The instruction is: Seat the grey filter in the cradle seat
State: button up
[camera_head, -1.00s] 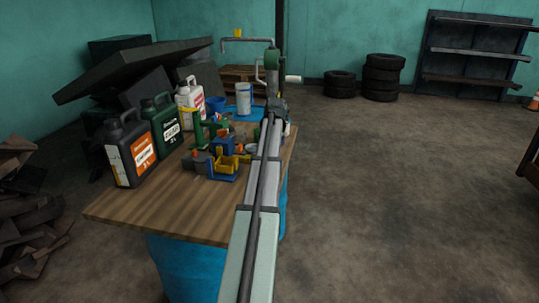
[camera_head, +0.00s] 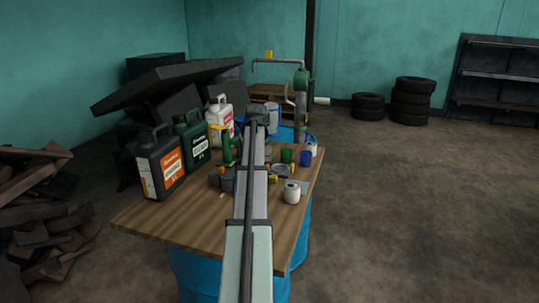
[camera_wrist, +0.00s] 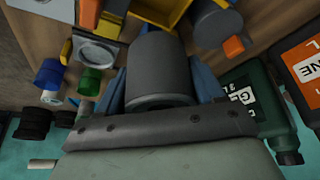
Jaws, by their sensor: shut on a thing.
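In the wrist view, the grey filter (camera_wrist: 160,72), a dark grey cylinder, sits between the blue fingers of my gripper (camera_wrist: 163,62). The gripper is shut on it. A yellow holder (camera_wrist: 158,10), which may belong to the cradle, shows beyond the filter at the top edge and is partly cut off. I cannot make out the seat itself, or whether the filter touches anything beneath it.
Canisters, black (camera_head: 158,165), green (camera_head: 192,142) and white (camera_head: 220,120), line the table's left side. A white cylinder (camera_head: 291,192), green cup (camera_head: 286,155) and blue cup (camera_head: 306,158) stand right of my arm. The wooden table's (camera_head: 175,222) near left part is clear.

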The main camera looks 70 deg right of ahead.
jog(key=shift+a+m, duration=0.4)
jog(key=shift+a, duration=0.7)
jog(key=shift+s+f+m, duration=0.15)
jog(key=shift+s+m, duration=0.05)
jog(key=shift+m, duration=0.1)
jog(key=shift+m+g, duration=0.3)
jog(key=shift+m, duration=0.2)
jog(key=shift+s+f, duration=0.1)
jog(key=shift+f, duration=0.05)
